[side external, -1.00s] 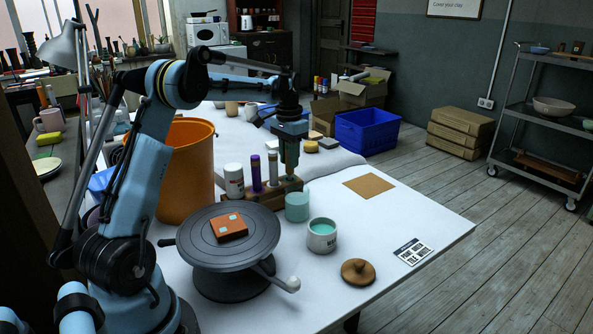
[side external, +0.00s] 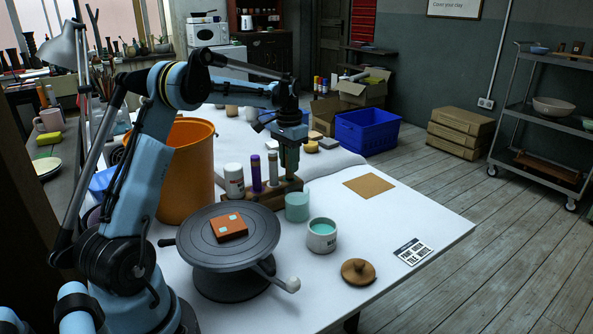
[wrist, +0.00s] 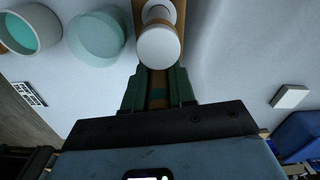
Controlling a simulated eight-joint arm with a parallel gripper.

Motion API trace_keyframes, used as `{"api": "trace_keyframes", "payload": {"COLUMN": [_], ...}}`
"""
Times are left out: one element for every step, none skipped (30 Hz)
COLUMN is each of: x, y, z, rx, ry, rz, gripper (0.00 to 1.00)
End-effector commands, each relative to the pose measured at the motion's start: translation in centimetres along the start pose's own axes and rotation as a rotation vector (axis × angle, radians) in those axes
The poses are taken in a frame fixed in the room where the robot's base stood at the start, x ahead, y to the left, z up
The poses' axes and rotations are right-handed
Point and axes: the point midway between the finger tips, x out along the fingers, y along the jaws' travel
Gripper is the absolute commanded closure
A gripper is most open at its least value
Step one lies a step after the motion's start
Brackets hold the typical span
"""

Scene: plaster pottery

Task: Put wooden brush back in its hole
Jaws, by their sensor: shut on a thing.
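The wooden tool block (side external: 258,198) stands on the white table behind the banding wheel. It bears a purple tube (side external: 256,172) and a grey tube (side external: 273,169). My gripper (side external: 290,168) is at the block's right end, pointing down. In the wrist view, its green fingers (wrist: 158,88) are shut on the wooden brush (wrist: 157,84), seen as a brown strip with a teal band. The fingers hide most of the brush. Whether its lower end is inside a hole cannot be told. A white-topped tube (wrist: 158,44) stands close to the fingertips.
A pale teal jar (side external: 297,208) stands just in front of the block, and an open glaze jar (side external: 321,236) is nearer. A white jar (side external: 234,180) and an orange bucket (side external: 187,170) are left. The right side of the table is mostly clear.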

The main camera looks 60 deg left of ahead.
Motion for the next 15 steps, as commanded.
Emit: {"api": "trace_keyframes", "payload": {"x": [0.08,0.12,0.17,0.21,0.25,0.30,0.34,0.38,0.44,0.48,0.52,0.58,0.62,0.66,0.63], "y": [0.00,0.00,0.00,-0.01,-0.01,0.00,-0.01,-0.01,-0.01,-0.01,-0.01,-0.01,0.00,-0.01,-0.01], "z": [0.00,-0.01,-0.01,-0.01,-0.01,-0.01,-0.02,-0.02,-0.02,-0.02,-0.02,-0.02,-0.02,-0.01,-0.01], "rx": [0.000,0.000,0.000,0.000,0.000,0.000,0.000,0.000,0.000,0.000,0.000,0.000,0.000,0.000,0.000], "ry": [0.000,0.000,0.000,0.000,0.000,0.000,0.000,0.000,0.000,0.000,0.000,0.000,0.000,0.000,0.000], "rz": [0.000,0.000,0.000,0.000,0.000,0.000,0.000,0.000,0.000,0.000,0.000,0.000,0.000,0.000,0.000], "gripper": [1.00,1.00,1.00,1.00,1.00,1.00,1.00,1.00,1.00,1.00,1.00,1.00,1.00,1.00,0.69]}}
